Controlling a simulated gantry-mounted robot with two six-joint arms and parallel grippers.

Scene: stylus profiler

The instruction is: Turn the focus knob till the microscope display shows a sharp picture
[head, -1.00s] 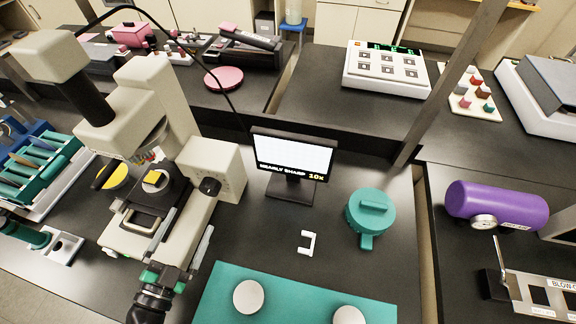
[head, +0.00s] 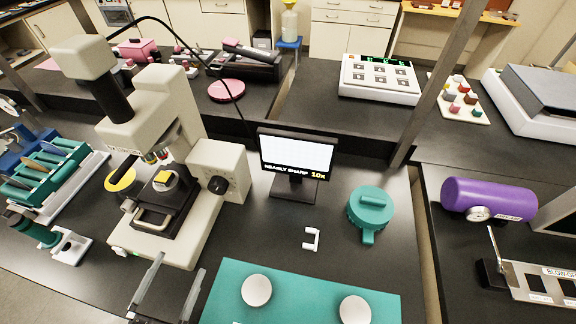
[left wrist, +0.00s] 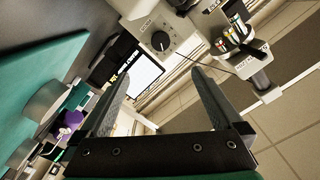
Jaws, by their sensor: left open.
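The beige microscope (head: 150,130) stands left of centre, with a specimen on its stage. The black focus knob (head: 220,185) is on the side of its boxy housing; it also shows in the left wrist view (left wrist: 160,41). The small display (head: 297,156) stands right of the microscope and reads "NEARLY SHARP 10x" under a pale picture with faint lines. My left gripper (head: 180,265) is open and empty at the lower edge, in front of the microscope and apart from the knob. In the left wrist view its two fingers (left wrist: 158,72) are spread, with the knob beyond them. My right gripper is not seen.
A teal rack (head: 45,175) is at the left.

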